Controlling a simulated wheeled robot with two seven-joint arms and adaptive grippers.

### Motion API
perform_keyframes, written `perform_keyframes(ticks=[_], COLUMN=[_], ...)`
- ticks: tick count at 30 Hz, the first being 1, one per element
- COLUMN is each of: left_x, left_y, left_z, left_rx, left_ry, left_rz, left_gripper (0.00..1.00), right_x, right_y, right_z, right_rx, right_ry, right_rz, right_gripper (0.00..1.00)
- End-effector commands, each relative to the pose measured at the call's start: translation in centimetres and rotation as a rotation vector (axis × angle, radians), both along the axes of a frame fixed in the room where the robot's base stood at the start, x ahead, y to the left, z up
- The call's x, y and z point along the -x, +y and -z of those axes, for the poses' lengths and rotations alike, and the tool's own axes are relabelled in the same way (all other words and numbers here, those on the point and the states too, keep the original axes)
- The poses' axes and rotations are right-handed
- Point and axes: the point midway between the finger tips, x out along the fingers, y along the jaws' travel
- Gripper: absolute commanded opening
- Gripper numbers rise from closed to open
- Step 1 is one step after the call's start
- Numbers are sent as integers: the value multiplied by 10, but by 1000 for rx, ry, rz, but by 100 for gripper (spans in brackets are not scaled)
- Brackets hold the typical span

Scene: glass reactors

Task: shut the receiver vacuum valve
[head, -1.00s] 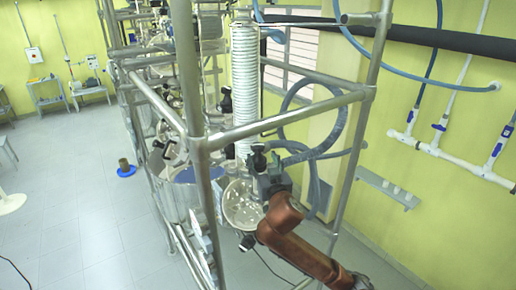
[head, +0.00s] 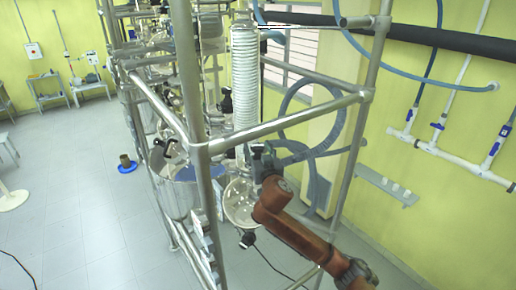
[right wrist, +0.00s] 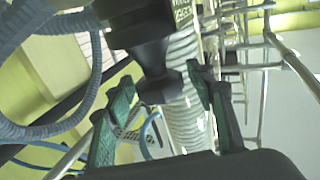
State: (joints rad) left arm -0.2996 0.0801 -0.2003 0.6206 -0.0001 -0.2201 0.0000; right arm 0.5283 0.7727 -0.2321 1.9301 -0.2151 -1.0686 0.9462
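A black valve handle (right wrist: 158,75) with a flared end shows large in the right wrist view. I take it to be the receiver vacuum valve; its turn position cannot be read. The glass receiver (head: 240,203) hangs below the ribbed condenser column (head: 245,75) in the frame. My right gripper (head: 262,160) is at the valve, just above the receiver, and hides the handle in the head view. In the right wrist view its green-padded fingers (right wrist: 160,90) are apart, one on each side of the handle. Contact cannot be told. My left gripper is out of view.
Metal frame bars (head: 290,122) stand around the glassware, close to my right arm. A grey-blue hose (head: 285,100) loops behind the gripper. A black-handled valve (head: 248,240) sits under the receiver. The floor at left (head: 80,215) is mostly open.

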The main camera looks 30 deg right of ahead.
Motion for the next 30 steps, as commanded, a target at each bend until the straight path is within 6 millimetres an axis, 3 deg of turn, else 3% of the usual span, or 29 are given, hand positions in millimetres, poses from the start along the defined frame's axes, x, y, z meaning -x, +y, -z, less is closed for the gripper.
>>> perform_keyframes(ticks=[16, 30], left_x=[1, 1], left_y=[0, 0], left_z=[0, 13], left_rx=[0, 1], left_ry=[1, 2], left_rz=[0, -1], left_gripper=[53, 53], right_x=[0, -1], right_y=[0, 2], right_z=[0, 2], right_rx=[0, -5], right_ry=[1, -1], right_rz=[0, 118], right_gripper=[10, 10])
